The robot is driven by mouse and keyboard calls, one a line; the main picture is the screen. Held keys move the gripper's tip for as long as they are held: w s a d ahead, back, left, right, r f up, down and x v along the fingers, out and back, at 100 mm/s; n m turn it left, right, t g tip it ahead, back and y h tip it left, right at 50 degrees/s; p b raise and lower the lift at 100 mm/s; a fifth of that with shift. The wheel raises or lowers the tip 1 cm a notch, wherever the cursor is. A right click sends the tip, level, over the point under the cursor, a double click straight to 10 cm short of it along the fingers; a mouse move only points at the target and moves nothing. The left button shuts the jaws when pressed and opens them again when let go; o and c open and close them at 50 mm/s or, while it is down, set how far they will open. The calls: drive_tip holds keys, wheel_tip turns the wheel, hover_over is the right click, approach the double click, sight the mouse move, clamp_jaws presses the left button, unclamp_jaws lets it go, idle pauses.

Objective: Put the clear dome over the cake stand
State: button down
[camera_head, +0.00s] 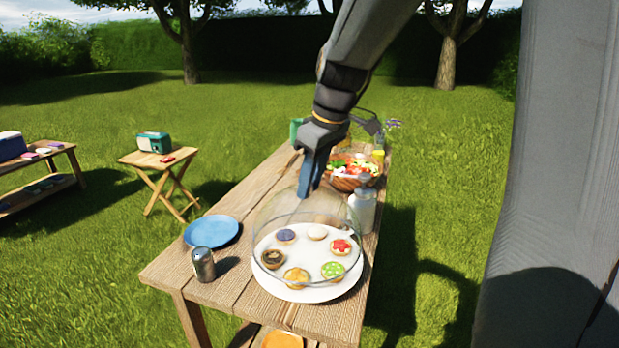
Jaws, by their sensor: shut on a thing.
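The clear dome (267,212) is see-through and upright. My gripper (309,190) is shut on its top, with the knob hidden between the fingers. The white cake stand (297,293) is near the front end of the wooden table and carries several small cakes, with purple, white, red, green, yellow and brown tops.
On the wooden table (180,266), a blue plate (211,231) and a metal shaker (203,264) are left of the stand. A pale bottle (363,207) stands close behind it at right, with a salad bowl (350,182) farther back. A folding stool (160,172) stands away at left.

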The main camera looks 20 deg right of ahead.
sight(310, 194)
drive_tip(key=shift+f+b, duration=0.8)
drive_tip(key=shift+f, duration=1.25)
drive_tip(key=c, duration=1.3)
unclamp_jaws()
drive_tip(key=shift+c, duration=0.2)
drive_tip(key=shift+b+v, duration=0.6)
drive_tip(key=shift+v, duration=3.3)
